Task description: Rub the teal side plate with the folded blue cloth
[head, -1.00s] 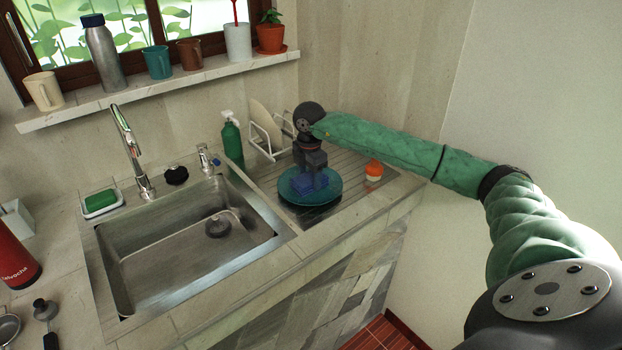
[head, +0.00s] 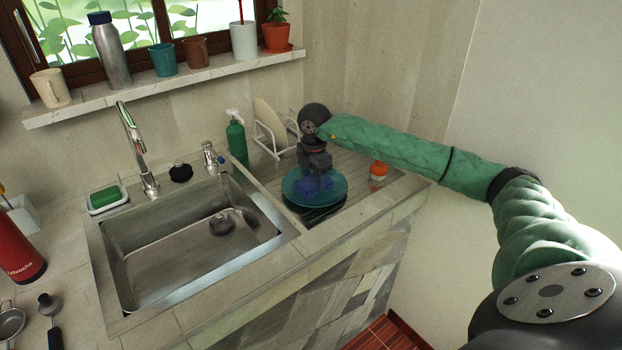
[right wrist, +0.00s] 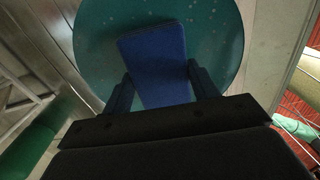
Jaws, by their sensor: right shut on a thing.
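The teal side plate (head: 338,190) lies on the ribbed drainboard to the right of the sink. It fills the top of the right wrist view (right wrist: 215,40) and shows small pale specks. The folded blue cloth (head: 318,186) is over the plate; the right wrist view shows it as a flat blue rectangle (right wrist: 155,60). My right gripper (head: 315,176) points down over the plate and is shut on the cloth, with a finger on either side of it (right wrist: 160,85). Whether the cloth touches the plate is hard to tell. My left gripper is not in view.
The sink basin (head: 190,245) opens to the left; a wall rises at right.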

